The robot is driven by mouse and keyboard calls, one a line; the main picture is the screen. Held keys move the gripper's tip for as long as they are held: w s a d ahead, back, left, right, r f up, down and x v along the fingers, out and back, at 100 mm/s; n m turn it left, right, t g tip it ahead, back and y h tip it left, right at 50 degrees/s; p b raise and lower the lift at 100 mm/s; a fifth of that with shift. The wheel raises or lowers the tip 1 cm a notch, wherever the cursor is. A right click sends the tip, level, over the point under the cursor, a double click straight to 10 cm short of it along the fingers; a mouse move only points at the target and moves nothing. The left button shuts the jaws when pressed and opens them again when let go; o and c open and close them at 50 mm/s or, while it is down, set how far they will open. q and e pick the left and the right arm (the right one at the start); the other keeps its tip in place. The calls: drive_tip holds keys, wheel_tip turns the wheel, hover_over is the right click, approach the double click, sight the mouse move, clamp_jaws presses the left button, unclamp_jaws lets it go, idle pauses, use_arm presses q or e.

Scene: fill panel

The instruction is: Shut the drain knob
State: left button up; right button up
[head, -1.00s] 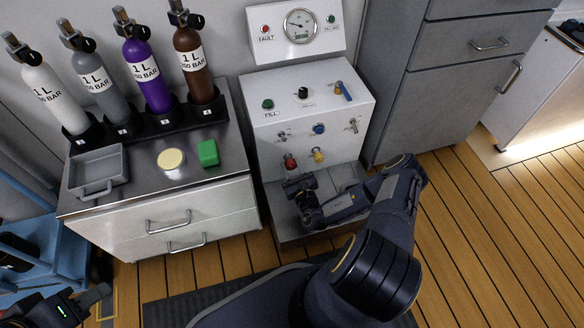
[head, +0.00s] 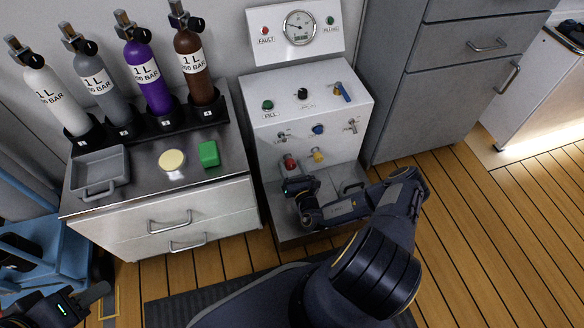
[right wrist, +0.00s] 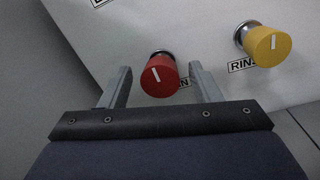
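The drain knob is the red knob (head: 290,162) low on the front of the white panel. My right gripper (head: 291,178) is just below the knob in the head view. In the right wrist view its two fingers (right wrist: 162,85) are apart, one on each side of the knob, with gaps on both sides. My left gripper (head: 98,294) is at the lower left, far from the panel; its fingers are unclear.
A yellow knob (right wrist: 267,46) with a partly hidden rinse label is right of the red one. A blue knob (head: 318,129) and small valves sit above. A metal tray-like basin (head: 347,180) lies below the panel. A counter (head: 220,178) with bottles stands left.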

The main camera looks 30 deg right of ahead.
drive_tip(key=s+a+p, duration=0.1)
drive_tip(key=s+p, duration=0.1)
drive_tip(key=s, duration=0.5)
drive_tip(key=shift+s+a, duration=0.25)
drive_tip(key=shift+s, duration=0.1)
drive_tip(key=shift+f, duration=0.15)
idle(0.3)
